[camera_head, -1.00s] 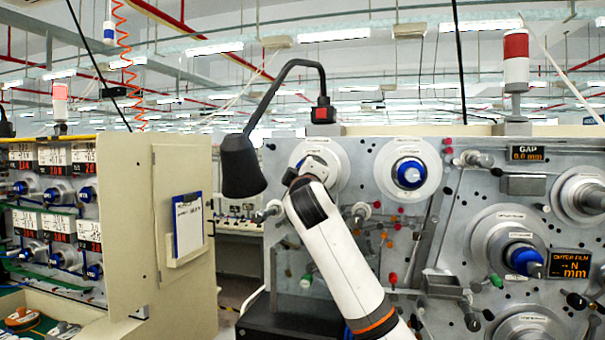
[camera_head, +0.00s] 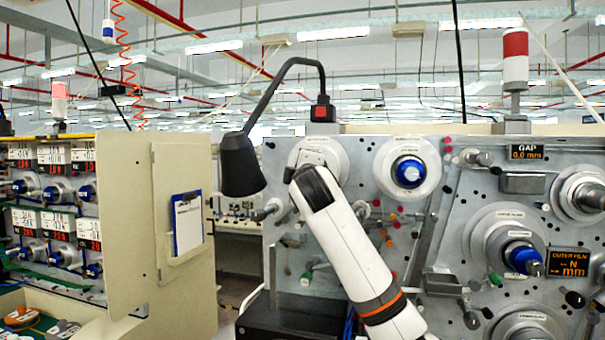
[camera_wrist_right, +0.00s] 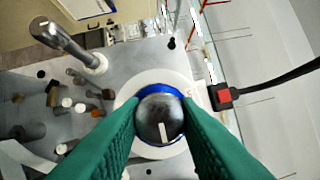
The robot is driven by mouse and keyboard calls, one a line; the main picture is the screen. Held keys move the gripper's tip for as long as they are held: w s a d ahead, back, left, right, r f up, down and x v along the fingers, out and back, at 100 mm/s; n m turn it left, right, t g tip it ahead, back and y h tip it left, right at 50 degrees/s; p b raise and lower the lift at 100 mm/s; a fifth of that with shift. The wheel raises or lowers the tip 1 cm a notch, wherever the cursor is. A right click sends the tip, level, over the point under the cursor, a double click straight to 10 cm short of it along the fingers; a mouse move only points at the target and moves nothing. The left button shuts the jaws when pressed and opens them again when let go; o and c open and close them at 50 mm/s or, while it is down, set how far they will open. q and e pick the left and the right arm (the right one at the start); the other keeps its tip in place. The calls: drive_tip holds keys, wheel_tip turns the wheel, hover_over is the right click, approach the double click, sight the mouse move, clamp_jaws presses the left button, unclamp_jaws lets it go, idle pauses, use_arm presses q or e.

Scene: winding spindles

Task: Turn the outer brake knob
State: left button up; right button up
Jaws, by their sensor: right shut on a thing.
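The outer brake knob (camera_wrist_right: 160,117) is a dark metallic round knob with a white mark line on its face. It sits in front of a blue ring (camera_wrist_right: 147,150) and a white disc (camera_wrist_right: 124,96) on the grey panel. My right gripper (camera_wrist_right: 160,122) has green fingers, one on each side of the knob, and is shut on it. In the head view my right arm (camera_head: 345,240) reaches up to the upper left disc (camera_head: 335,152) of the machine; the arm hides the knob and the gripper there. My left gripper is not in view.
A black gooseneck lamp (camera_head: 242,165) hangs just left of my arm. A metal roller (camera_wrist_right: 65,42) juts from the panel in the wrist view. A second blue spindle (camera_head: 408,171) is right of my arm. A beige cabinet (camera_head: 125,220) stands at left.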

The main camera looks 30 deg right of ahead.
drive_tip(key=shift+f, duration=0.1)
drive_tip(key=o, duration=1)
drive_tip(key=shift+c, duration=0.2)
drive_tip(key=r+b+v, duration=0.1)
drive_tip(key=b+v, duration=0.5)
drive_tip(key=v, duration=0.5)
drive_tip(key=shift+s+a+f, duration=0.35)
drive_tip(key=shift+f, duration=0.1)
drive_tip(key=shift+f, duration=0.1)
